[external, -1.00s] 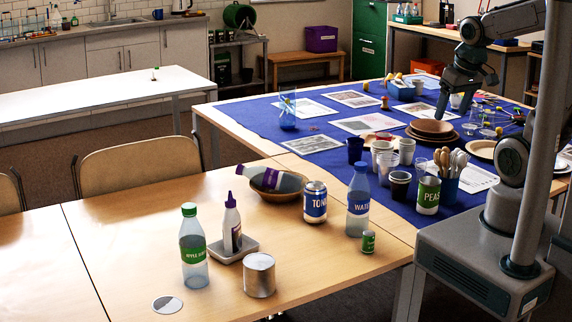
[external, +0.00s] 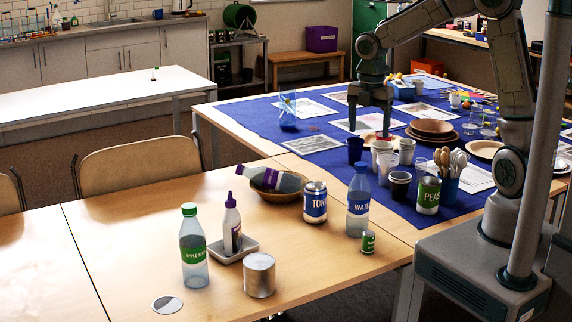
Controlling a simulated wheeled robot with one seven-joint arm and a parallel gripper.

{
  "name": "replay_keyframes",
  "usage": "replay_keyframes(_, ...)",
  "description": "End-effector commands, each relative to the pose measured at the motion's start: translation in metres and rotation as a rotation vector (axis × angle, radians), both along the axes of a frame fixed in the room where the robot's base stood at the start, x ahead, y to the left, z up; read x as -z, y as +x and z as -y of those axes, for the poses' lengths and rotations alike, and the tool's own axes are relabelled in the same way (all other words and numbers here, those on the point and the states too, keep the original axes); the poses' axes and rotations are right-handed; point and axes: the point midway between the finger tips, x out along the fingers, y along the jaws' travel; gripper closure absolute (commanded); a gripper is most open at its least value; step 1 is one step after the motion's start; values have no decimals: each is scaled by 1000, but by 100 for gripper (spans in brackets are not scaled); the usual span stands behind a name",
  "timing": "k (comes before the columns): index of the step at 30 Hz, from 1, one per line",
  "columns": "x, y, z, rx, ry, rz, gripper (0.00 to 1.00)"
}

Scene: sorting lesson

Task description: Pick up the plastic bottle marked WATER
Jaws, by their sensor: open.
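The plastic bottle marked WATER (external: 358,205) stands upright on the wooden table, near the edge of the blue cloth. It is clear with a blue cap and a blue label. My gripper (external: 369,132) points down over the blue cloth, farther back than the bottle. Its two fingers are apart, with nothing visible held between them. The gripper is apart from the bottle.
A TONIC can (external: 315,203) stands left of the bottle, and a small green can (external: 368,242) stands in front. A dark cup (external: 400,185) and a PEAS can (external: 428,195) are to the right. A bowl (external: 283,194) holds a lying bottle.

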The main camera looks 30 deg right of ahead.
Motion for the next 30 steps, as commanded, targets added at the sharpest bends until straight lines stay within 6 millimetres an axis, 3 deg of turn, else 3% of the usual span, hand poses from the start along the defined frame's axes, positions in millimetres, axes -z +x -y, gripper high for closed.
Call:
replay_keyframes(6,15,9,-9,-124,13,-20,27)
replay_keyframes(16,76,8,-10,-126,13,-22,27)
replay_keyframes(25,100,8,-11,-125,13,-20,27)
replay_keyframes(30,124,8,-15,-125,13,-22,27)
